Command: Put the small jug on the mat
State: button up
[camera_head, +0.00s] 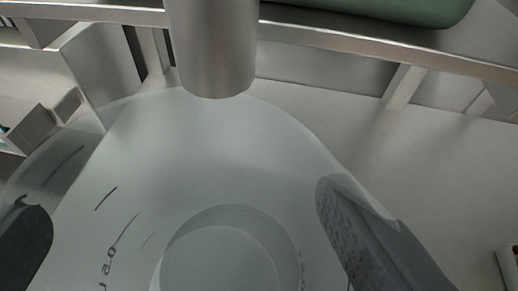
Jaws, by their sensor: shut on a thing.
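A clear jug with dark measuring marks (185,135) fills the lower middle of the view, seen from close up. I take it to be the small jug. Its round shape (225,265) shows at the bottom of the picture. My gripper (178,200) is shut on the jug, with one dark finger at the left edge and a ribbed grey finger at the right. The fingers are partly seen through the clear wall. The mat cannot be made out in this view.
A metal cylinder (211,50) hangs down at the top middle, close to the jug in the picture. A metal rail (335,36) crosses the top, with a dark green rounded thing (400,8) above it. Grey box-like parts (30,128) stand at the left. Pale surface at the right is mostly bare.

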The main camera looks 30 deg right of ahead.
aim_at(222, 181)
jog(key=shift+w+d+r, duration=0.15)
jog(key=shift+w+d, duration=0.2)
jog(key=shift+w, duration=0.15)
jog(key=shift+w+d+f+p, duration=0.25)
jog(key=shift+w+d+p, duration=0.05)
jog(key=shift+w+d, duration=0.15)
jog(key=shift+f, duration=1.9)
jog(key=o, duration=1.1)
jog(key=shift+s+r, duration=0.35)
jog(key=shift+s, duration=0.1)
jog(key=b+v, duration=0.1)
jog(key=v, duration=1)
jog(key=shift+s+a, duration=0.1)
jog(key=shift+a, duration=0.05)
